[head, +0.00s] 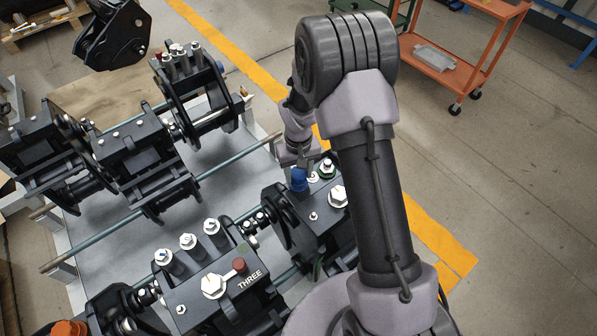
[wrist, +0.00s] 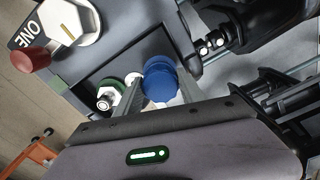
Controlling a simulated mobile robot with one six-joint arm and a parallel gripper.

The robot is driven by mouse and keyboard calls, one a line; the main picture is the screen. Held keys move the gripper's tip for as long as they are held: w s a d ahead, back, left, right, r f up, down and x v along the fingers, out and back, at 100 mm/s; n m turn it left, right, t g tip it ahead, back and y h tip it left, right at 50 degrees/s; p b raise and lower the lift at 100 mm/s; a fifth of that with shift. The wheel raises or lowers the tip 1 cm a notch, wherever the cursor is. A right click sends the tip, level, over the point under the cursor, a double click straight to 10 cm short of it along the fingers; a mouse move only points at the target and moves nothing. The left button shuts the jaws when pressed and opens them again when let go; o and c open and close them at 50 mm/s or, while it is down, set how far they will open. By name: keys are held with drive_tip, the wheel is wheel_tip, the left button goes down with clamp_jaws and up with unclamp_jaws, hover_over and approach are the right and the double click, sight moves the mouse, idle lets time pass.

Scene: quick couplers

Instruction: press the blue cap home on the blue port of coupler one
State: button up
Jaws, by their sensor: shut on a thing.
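The blue cap (wrist: 160,82) sits between the two fingers of my gripper (wrist: 158,98) in the wrist view, and the jaws are shut on it. In the head view the blue cap (head: 299,180) is at the back left corner of the near right coupler, below my gripper (head: 297,160). The wrist view shows the label ONE (wrist: 27,35) on this coupler one (wrist: 120,50). The blue port is hidden by the cap, so I cannot tell how far the cap is seated.
Coupler one has a large hex fitting (wrist: 72,20) and a red knob (wrist: 30,58). Coupler THREE (head: 225,285) stands to its left with several capped ports. More couplers (head: 145,150) stand further back on the grey table (head: 205,205). An orange cart (head: 460,70) is on the floor behind.

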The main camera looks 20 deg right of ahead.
sight(298, 173)
drive_tip(key=shift+f, duration=0.2)
drive_tip(key=o, duration=1.2)
wheel_tip(298, 173, up, 17)
drive_tip(key=p, duration=0.6)
drive_tip(key=shift+r, duration=0.15)
